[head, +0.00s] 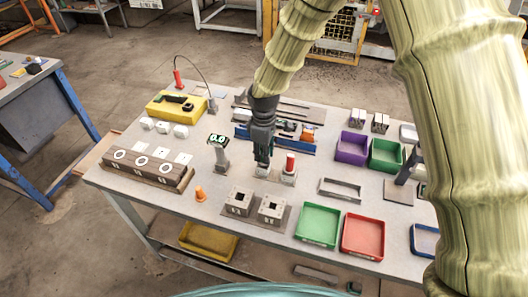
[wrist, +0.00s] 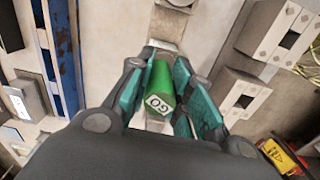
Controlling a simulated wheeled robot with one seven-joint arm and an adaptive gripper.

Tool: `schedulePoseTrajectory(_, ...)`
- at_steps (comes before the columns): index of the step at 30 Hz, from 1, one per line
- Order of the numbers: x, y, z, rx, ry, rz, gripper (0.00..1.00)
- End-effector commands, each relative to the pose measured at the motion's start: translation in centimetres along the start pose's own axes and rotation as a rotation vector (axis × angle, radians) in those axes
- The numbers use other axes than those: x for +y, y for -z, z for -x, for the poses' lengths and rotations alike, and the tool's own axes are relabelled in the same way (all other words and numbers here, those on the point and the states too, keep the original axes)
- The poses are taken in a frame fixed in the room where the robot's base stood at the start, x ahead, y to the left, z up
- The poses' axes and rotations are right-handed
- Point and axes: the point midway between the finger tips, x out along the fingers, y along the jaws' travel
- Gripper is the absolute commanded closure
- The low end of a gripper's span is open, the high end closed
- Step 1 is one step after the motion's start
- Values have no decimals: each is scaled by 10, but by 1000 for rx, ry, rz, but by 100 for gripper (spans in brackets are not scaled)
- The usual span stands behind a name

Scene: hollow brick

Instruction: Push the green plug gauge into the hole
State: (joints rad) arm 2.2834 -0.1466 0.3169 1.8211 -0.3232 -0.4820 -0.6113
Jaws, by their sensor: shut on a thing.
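The green plug gauge (wrist: 160,82), with a white GO label on its end, sits between the fingers of my gripper (wrist: 165,100) in the wrist view. My gripper (head: 263,168) is shut on it; in the head view the fingers hide the gauge. They are low over the table beside a red-topped gauge (head: 290,166). Two grey hollow bricks with dark square holes, left (head: 239,200) and right (head: 271,209), stand on a plate nearer the front edge. They also appear at the right of the wrist view (wrist: 242,92), apart from the gauge. The gauge's lower end is hidden.
A digital gauge on a stand (head: 220,150) is left of my gripper, with a small orange cone (head: 200,194) in front. Green (head: 317,224) and red (head: 363,236) trays lie at front right. A blue rack (head: 285,140) stands behind. A wooden block fixture (head: 148,168) is far left.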

Motion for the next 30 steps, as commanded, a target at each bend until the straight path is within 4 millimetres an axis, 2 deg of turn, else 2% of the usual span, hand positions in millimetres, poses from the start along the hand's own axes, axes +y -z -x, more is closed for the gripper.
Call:
schedulePoseTrajectory(24, 0, 0, -11, 0, -1, 0, 100)
schedulePoseTrajectory(25, 0, 0, -10, 1, -1, 0, 74)
schedulePoseTrajectory(28, 0, 0, -10, 0, -1, 0, 55)
schedulePoseTrajectory(30, 0, 0, -10, 0, -1, 0, 54)
